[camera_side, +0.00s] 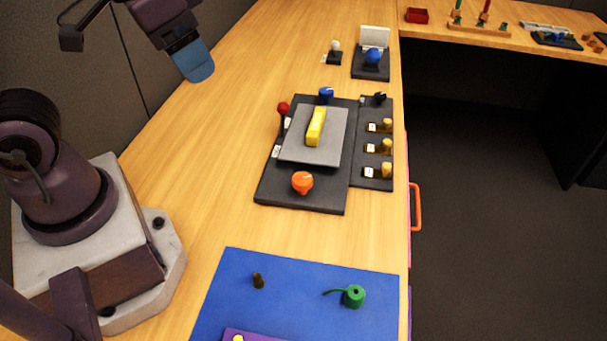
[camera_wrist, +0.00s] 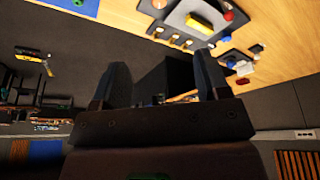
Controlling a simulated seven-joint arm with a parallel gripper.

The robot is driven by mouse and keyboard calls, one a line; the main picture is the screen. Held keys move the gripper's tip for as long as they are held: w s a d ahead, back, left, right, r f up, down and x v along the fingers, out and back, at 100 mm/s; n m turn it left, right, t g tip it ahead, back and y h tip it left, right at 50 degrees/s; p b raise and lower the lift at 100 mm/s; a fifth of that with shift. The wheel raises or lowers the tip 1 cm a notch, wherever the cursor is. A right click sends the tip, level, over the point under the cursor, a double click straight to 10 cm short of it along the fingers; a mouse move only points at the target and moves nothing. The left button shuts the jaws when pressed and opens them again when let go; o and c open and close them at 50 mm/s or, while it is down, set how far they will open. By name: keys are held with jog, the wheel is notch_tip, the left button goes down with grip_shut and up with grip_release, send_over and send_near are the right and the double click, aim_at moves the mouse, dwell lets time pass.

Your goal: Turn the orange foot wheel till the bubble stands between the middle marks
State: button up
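The orange foot wheel (camera_side: 302,182) stands at the near edge of a black base, below a tilted-looking grey plate (camera_side: 300,152). A yellow vial (camera_side: 316,127) lies on the plate; its bubble and marks are too small to read. A blue wheel (camera_side: 326,93) is at the plate's far edge and a red one (camera_side: 283,107) at its left. My gripper (camera_side: 197,68) is high at the upper left, well away from the wheel. In the wrist view my gripper (camera_wrist: 160,80) has its fingers wide apart with nothing between; the yellow vial (camera_wrist: 198,23) shows beyond, near the top.
A black strip with several brass knobs (camera_side: 386,146) adjoins the base's right side. A blue ball in a black holder (camera_side: 372,57) stands farther back. A blue mat (camera_side: 300,264) with a green item (camera_side: 353,296) lies in front. Bare wood lies left of the base.

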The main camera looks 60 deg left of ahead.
jog(key=w+d+f+m+g, duration=0.25)
jog(key=w+f+g, duration=0.35)
jog(key=w, duration=0.4)
jog(key=m+g+y, duration=0.2)
jog(key=m+y, duration=0.1)
jog(key=m, duration=0.2)
send_near(303, 178)
jog(key=shift+n+t, duration=0.3)
jog(key=shift+n, duration=0.05)
jog(key=x, duration=0.9)
jog(key=shift+s, duration=0.35)
jog(key=shift+c, duration=0.3)
jog(key=c, duration=0.8)
jog(key=shift+c, duration=0.2)
jog(key=shift+n, duration=0.3)
